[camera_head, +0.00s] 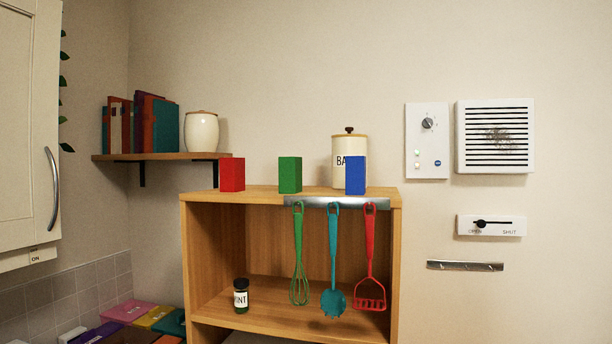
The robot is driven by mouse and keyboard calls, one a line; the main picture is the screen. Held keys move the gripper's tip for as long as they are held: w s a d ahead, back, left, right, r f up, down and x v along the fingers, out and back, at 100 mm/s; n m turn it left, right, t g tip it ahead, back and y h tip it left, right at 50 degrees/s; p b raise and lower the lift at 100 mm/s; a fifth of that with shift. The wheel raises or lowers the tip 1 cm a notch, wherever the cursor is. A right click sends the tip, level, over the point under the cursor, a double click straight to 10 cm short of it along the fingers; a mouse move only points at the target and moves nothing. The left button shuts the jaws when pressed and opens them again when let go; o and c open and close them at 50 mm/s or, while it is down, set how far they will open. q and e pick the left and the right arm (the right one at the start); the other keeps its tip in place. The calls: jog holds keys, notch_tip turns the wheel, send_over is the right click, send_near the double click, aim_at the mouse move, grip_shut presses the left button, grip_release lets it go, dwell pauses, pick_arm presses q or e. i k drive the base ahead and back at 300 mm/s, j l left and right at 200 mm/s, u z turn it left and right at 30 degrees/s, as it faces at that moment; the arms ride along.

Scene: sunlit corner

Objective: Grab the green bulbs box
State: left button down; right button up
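A green box (290,175) stands upright on top of the wooden shelf unit (225,197), near the middle of its front edge. It is plain green, and no writing on it can be made out. A red box (231,174) stands to its left and a blue box (355,175) to its right, both apart from it. Neither of my grippers shows in the head view.
A cream canister (348,148) stands behind the blue box. A metal rail (318,202) on the front edge holds a whisk (299,255), a teal spoon (334,265) and a red masher (369,260). A jar (241,296) stands inside the unit.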

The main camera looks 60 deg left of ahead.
aim_at(289, 167)
jog(key=u, duration=2.15)
